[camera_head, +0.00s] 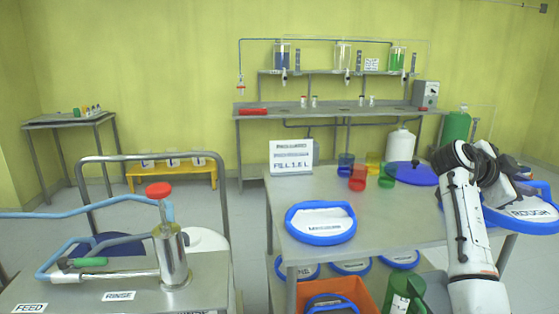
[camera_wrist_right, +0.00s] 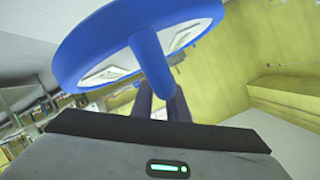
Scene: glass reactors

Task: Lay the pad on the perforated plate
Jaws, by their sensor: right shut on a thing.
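A blue-rimmed round pad (camera_head: 533,213) with a white face marked "ROUGH" is held tilted at the right edge of the head view. The right wrist view shows the pad's blue rim (camera_wrist_right: 72,62) and its handle. My right gripper (camera_wrist_right: 163,92) is shut on the handle, with the pad beyond the fingertips. In the head view the right gripper (camera_head: 517,186) is partly hidden beside the pad. Another blue-rimmed pad (camera_head: 320,222), its label seeming to read "MEDIUM", lies on the table's front left. I cannot make out a perforated plate. My left gripper is not in view.
The steel table (camera_head: 390,222) has bare room right of the lying pad. Coloured cups (camera_head: 358,178), a blue disc (camera_head: 411,173) and a sign (camera_head: 291,157) stand towards its back. More pads (camera_head: 350,267) and an orange bin (camera_head: 347,290) are below. A metal fitting (camera_head: 172,255) stands front left.

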